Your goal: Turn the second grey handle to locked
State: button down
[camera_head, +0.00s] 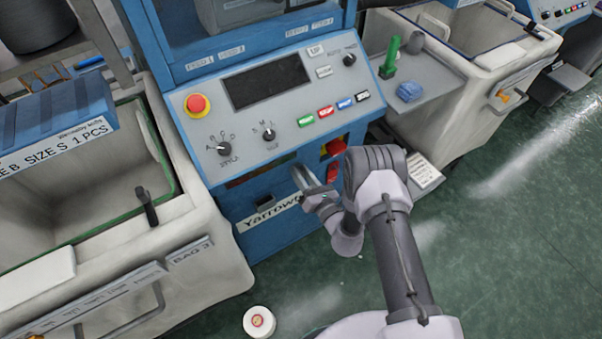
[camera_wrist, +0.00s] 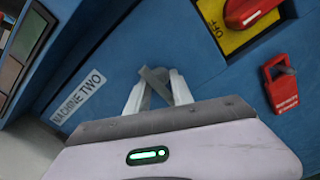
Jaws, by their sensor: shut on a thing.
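A blue machine (camera_head: 265,199) stands in the middle of the head view; a label in the wrist view (camera_wrist: 78,97) reads MACHINE TWO. My gripper (camera_head: 308,184) is low at its front. In the wrist view the pale fingers of my gripper (camera_wrist: 156,88) are shut on a short grey handle (camera_wrist: 153,76) against the blue panel. The handle stands out at a slant, and its lower part is hidden by the fingers. I cannot make out any locked mark beside it. In the head view my arm and gripper hide the handle.
A red rotary switch (camera_wrist: 245,12) on a yellow plate marked OFF and a red padlock (camera_wrist: 281,82) are close on the right in the wrist view. Pale bins stand at the left (camera_head: 95,235) and right (camera_head: 480,95). A white round spool (camera_head: 259,321) lies on the green floor.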

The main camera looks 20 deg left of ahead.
dwell(0.3)
jog(key=c, duration=1.5)
grip_release()
jog(key=shift+o, duration=0.2)
jog(key=p+v, duration=0.5)
jog(key=v, duration=1.2)
jog(key=shift+d, duration=0.2)
jog(key=shift+r, duration=0.1)
